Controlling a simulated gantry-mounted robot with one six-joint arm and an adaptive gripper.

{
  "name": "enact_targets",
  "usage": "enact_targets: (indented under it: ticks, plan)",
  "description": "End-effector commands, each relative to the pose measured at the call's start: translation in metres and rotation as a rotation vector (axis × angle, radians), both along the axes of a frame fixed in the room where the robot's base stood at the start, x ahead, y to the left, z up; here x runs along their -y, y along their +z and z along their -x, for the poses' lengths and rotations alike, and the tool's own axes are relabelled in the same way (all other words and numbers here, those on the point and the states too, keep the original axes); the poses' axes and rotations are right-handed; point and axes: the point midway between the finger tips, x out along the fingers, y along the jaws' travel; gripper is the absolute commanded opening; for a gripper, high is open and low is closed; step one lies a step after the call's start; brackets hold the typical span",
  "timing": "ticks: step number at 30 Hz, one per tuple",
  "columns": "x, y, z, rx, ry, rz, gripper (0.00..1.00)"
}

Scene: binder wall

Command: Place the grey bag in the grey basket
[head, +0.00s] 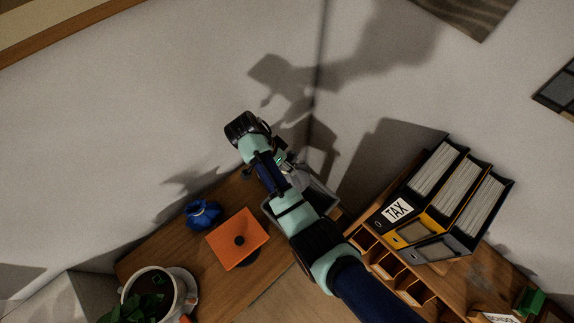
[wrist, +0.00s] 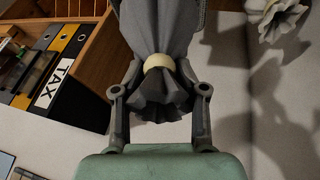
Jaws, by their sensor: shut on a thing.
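The grey bag (wrist: 165,25) fills the upper middle of the wrist view, with a pale yellow tie (wrist: 159,62) around its neck. My gripper (wrist: 160,68) is shut on its gathered neck, one finger on each side. In the head view, my arm hides most of the bag and the gripper. The grey basket (head: 327,197) stands on the desk near the wall corner, partly hidden behind my arm. The bag is close to the basket in the head view, but I cannot tell how far it is above or inside it.
A blue bag (head: 203,213), an orange square piece with a dark knob (head: 237,240) and a cup (head: 150,291) on a saucer are on the desk at left. Binders (head: 440,205) stand on a wooden organiser at right. A pale crumpled object (wrist: 284,16) shows in the wrist view.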

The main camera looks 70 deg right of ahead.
Motion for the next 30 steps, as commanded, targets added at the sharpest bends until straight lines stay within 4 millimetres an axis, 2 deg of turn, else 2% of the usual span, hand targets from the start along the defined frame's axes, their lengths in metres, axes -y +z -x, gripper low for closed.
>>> enact_targets:
  ticks: [1,6,11,16,21,27,30]
  plan:
    - [0.000,0.027,0.000,0.000,0.000,0.000,0.00]
    - [0.000,0.047,0.000,-0.001,0.000,0.000,0.00]
    - [0.000,0.046,0.000,0.002,0.001,0.001,0.00]
    - [-0.002,0.044,0.005,0.083,0.042,0.034,0.00]
    - [-0.008,0.053,0.015,0.184,0.106,0.084,0.00]
    - [-0.011,0.061,0.020,0.226,0.138,0.107,0.00]
    - [-0.011,0.052,0.020,0.225,0.138,0.106,0.00]
